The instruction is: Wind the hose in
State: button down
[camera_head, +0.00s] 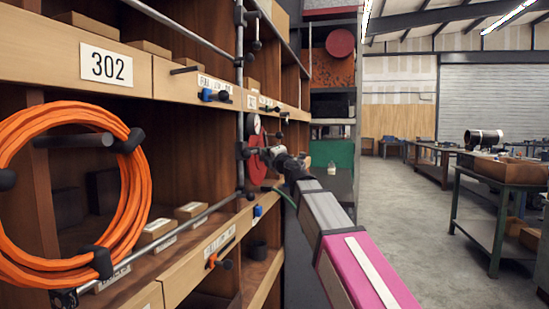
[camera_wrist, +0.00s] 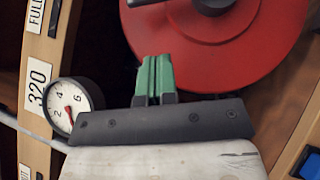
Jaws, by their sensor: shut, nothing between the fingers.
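A red reel-like disc (camera_head: 257,160) stands at the shelf front in the head view. In the wrist view the red disc (camera_wrist: 225,45) fills the upper right, with a dark hub or handle (camera_wrist: 212,4) cut off by the top edge. My gripper (camera_wrist: 155,60) has green fingers pressed together, empty, overlapping the disc's lower left rim; I cannot tell whether they touch. In the head view my gripper (camera_head: 268,155) is small and close to the disc. A thin green line (camera_head: 284,196) hangs below it, perhaps a hose. An orange coiled hose (camera_head: 140,205) hangs on pegs at left.
A round gauge (camera_wrist: 74,106) sits left of my fingers. A green workbench (camera_head: 500,190) stands at right. The floor (camera_head: 420,230) between is clear.

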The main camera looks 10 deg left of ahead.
aim_at(267, 144)
jog(key=w, duration=0.1)
jog(key=w+a+r, duration=0.1)
jog(key=w, duration=0.1)
jog(key=w+r, duration=0.1)
jog(key=w, duration=0.1)
jog(key=shift+w+a+r, duration=0.1)
jog(key=shift+a+r, duration=0.05)
jog(key=shift+a, duration=0.25)
jog(key=shift+w+d+r, duration=0.1)
jog(key=shift+w+r, duration=0.1)
jog(key=shift+w, duration=0.2)
jog(key=shift+w+d+r, duration=0.2)
jog(key=shift+w+r, duration=0.9)
jog(key=shift+w, duration=0.25)
jog(key=shift+s, duration=0.2)
